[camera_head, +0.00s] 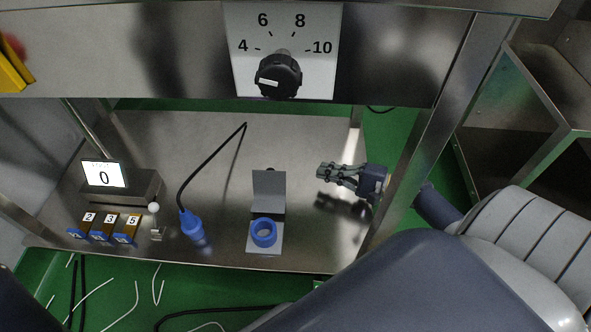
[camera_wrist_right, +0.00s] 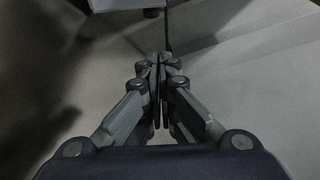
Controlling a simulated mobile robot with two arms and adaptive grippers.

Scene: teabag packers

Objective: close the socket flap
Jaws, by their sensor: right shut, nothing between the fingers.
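The socket (camera_head: 263,234) is a blue ring on a light plate on the metal shelf. Its grey flap (camera_head: 269,186) stands raised behind the ring, so the socket is open. A blue plug (camera_head: 193,226) on a black cable stands on the shelf to the left of the socket, apart from it. My right gripper (camera_head: 322,171) is to the right of the flap, above the shelf, pointing left. Its fingers are together and empty in the right wrist view (camera_wrist_right: 158,62). A grey edge, possibly the flap or socket box, shows at the top of that view. My left gripper is not in view.
A display reading 0 (camera_head: 104,175), a small lever (camera_head: 155,220) and several numbered blocks (camera_head: 108,228) are at the shelf's left. A dial (camera_head: 278,75) is on the panel above. A metal post (camera_head: 420,140) stands right of my gripper. Loose cables lie on the green floor.

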